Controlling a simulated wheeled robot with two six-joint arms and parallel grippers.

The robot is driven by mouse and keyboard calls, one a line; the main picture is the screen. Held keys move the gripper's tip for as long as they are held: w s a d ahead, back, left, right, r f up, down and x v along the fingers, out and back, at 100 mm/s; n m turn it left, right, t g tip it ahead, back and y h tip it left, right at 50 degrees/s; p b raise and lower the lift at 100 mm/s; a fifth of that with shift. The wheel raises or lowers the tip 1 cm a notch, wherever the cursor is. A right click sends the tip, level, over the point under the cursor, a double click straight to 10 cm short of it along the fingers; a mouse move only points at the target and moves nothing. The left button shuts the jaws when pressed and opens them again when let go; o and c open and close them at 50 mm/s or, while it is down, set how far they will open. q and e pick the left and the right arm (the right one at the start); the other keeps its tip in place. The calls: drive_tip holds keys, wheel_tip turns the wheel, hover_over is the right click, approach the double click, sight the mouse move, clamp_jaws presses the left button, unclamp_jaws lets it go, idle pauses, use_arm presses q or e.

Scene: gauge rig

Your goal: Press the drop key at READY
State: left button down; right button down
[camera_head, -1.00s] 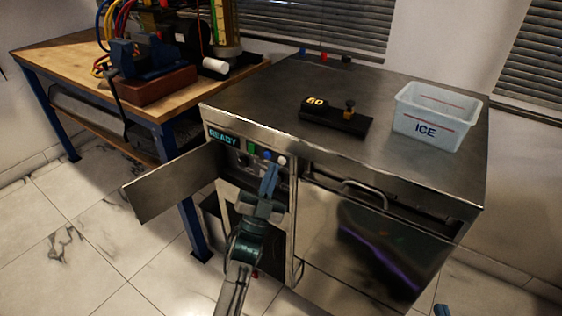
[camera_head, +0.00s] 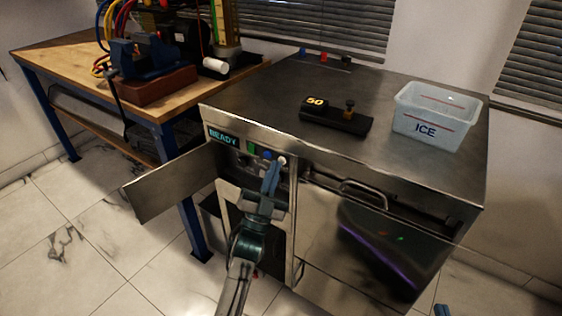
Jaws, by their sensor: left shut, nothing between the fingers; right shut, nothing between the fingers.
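The READY display (camera_head: 222,137) glows in cyan at the upper left of the steel cabinet's front panel. To its right is a row with a green key (camera_head: 251,149), a blue key (camera_head: 267,154) and a white key (camera_head: 282,160). No key label is legible. My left gripper (camera_head: 273,170) is shut and empty, its blue fingertips just below the white key and partly overlapping the panel. I cannot tell whether they touch the key. My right gripper (camera_head: 441,310) shows only as a blue tip at the bottom edge, shut.
A small flap door (camera_head: 170,184) stands open to the left of my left gripper. A drawer handle (camera_head: 362,190) juts out at right. A wooden bench (camera_head: 60,58) stands left.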

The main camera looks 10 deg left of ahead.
use_arm(q)
drive_tip(key=shift+w+d, duration=0.1)
drive_tip(key=shift+w, duration=0.25)
idle(0.7)
drive_tip(key=shift+s, duration=0.1)
drive_tip(key=shift+s+a+p, duration=0.25)
drive_tip(key=shift+s+p, duration=0.05)
drive_tip(key=shift+s, duration=0.4)
drive_tip(key=shift+s+a+p, duration=0.3)
drive_tip(key=shift+s, duration=0.5)
drive_tip(key=shift+s+a+p, duration=0.25)
drive_tip(key=shift+s, duration=0.5)
drive_tip(key=shift+s+a+p, duration=0.3)
drive_tip(key=shift+s, duration=0.5)
